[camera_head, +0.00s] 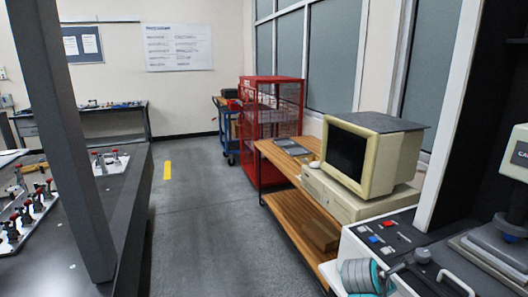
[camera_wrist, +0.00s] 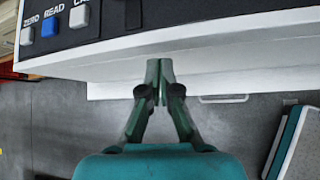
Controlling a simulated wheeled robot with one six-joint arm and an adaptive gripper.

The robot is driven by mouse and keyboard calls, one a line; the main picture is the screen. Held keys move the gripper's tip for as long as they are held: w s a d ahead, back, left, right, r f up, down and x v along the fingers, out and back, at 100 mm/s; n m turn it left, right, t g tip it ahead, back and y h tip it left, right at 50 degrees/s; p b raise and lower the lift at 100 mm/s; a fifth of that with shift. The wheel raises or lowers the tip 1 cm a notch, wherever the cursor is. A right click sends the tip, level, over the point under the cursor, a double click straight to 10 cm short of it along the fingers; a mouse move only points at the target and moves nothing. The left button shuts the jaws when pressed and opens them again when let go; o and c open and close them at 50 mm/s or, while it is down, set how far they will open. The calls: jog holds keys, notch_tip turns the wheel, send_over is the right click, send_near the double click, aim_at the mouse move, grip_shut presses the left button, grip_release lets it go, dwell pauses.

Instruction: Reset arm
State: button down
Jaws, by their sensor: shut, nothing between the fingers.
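My gripper (camera_wrist: 159,68) shows in the wrist view with its two dark green fingers together and nothing between them. The fingertips overlap the white front edge of a machine's control panel (camera_wrist: 220,57) in the picture. I cannot tell whether they touch it. In the head view, a grey and teal part of my arm shows at the bottom right, in front of the same white machine (camera_head: 350,245). My fingers are not clearly made out there.
The panel carries a blue READ button (camera_wrist: 48,27) and others. A beige computer monitor (camera_head: 375,155) stands on a wooden bench (camera_head: 283,163). A red cage cabinet (camera_head: 270,120) stands behind. A dark table (camera_head: 130,190) with fixtures is at left. The grey floor between is clear.

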jog(key=s+a+f+m+t+y, duration=0.1)
jog(key=s+a+f+m+t, duration=0.1)
jog(key=s+f, duration=0.4)
jog(key=s+a+f+m+t+y, duration=0.1)
jog(key=s+a+f, duration=0.25)
jog(key=f, duration=0.55)
jog(key=s+a+f+m+t+y, duration=0.1)
jog(key=s+a+f+m+y, duration=0.15)
jog(key=s, duration=0.55)
jog(key=s+a+f+m+t+y, duration=0.1)
jog(key=s+a+f+m, duration=0.15)
jog(key=s, duration=0.45)
jog(key=s+a+r+m+t+y, duration=0.1)
jog(key=s+r+m, duration=0.5)
jog(key=s, duration=0.8)
jog(key=s+a+r+m+t+y, duration=0.1)
jog(key=s+a+r+m+t, duration=0.2)
jog(key=s+r+m, duration=0.3)
jog(key=s+a+r, duration=0.1)
jog(key=s+r, duration=0.2)
jog(key=s, duration=0.4)
jog(key=shift+s+a+r+m+y, duration=0.3)
jog(key=shift+s+a+r+y, duration=0.05)
jog(key=shift+a+r, duration=0.05)
